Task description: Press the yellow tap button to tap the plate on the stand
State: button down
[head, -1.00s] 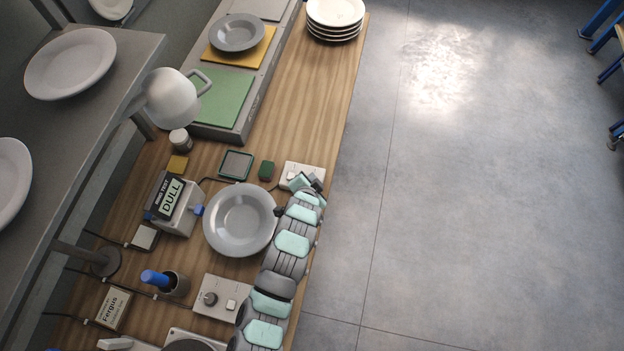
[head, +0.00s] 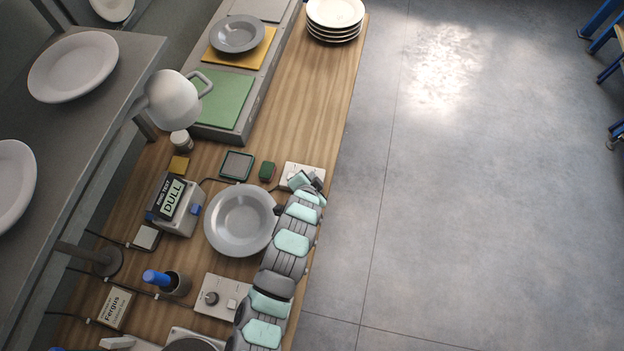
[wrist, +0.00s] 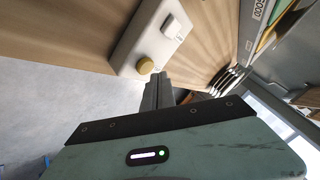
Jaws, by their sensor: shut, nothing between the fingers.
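The yellow tap button (wrist: 145,66) is a round knob at one end of a white control box (wrist: 150,38) in the wrist view. The box also shows in the head view (head: 290,170), partly behind my gripper (head: 311,183), which hides the button there. My gripper (wrist: 158,76) is shut and empty, its tips right beside the button; I cannot tell whether they touch it. The grey plate (head: 240,220) lies left of my arm and covers its stand. A tester with a "DULL" sign (head: 172,198) and a blue tip (head: 197,209) stands left of the plate.
A green-rimmed pad (head: 237,165) and a dark green block (head: 267,170) lie near the control box. Another control box with a dark knob (head: 211,298) is below the plate. Stacked white plates (head: 335,12) stand at the far end. Open floor lies to the right.

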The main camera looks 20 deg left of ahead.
jog(key=shift+r+p, duration=1.5)
jog(key=shift+r, duration=1.05)
